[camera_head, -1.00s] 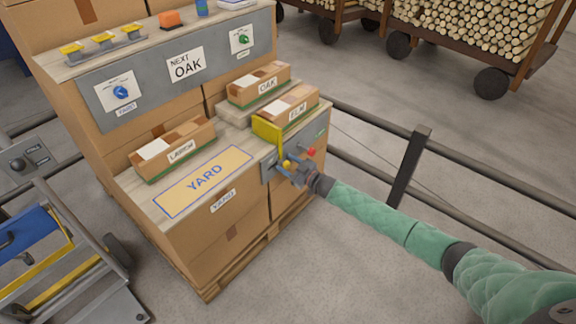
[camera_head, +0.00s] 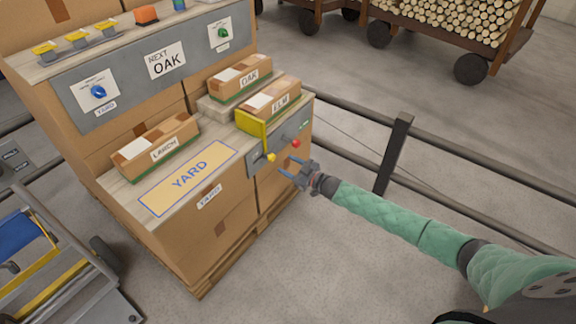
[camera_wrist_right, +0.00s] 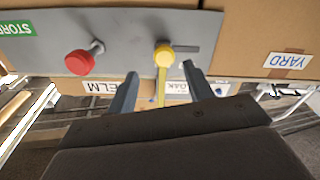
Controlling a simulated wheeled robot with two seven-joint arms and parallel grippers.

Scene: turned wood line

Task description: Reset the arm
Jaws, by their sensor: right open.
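My right gripper (camera_head: 287,167) is open and empty. It is in the air just off the grey control plate on the right end of the carton stand, apart from its knobs. The yellow-knobbed lever (camera_head: 271,157) is on this plate, with a red knob (camera_head: 295,143) beside it. In the right wrist view the yellow knob (camera_wrist_right: 163,54) shows between my two fingers, beyond their tips, and the red knob (camera_wrist_right: 80,63) is left of them. My green-sleeved right arm reaches in from the lower right. My left gripper is not in view.
Boxes labelled LARCH (camera_head: 155,146), OAK (camera_head: 240,79) and ELM (camera_head: 272,100) sit on the stand near the YARD mat (camera_head: 190,173). A NEXT OAK sign (camera_head: 167,60) is behind. A dark railing (camera_head: 396,150) runs behind my arm. A cart (camera_head: 45,262) stands at left.

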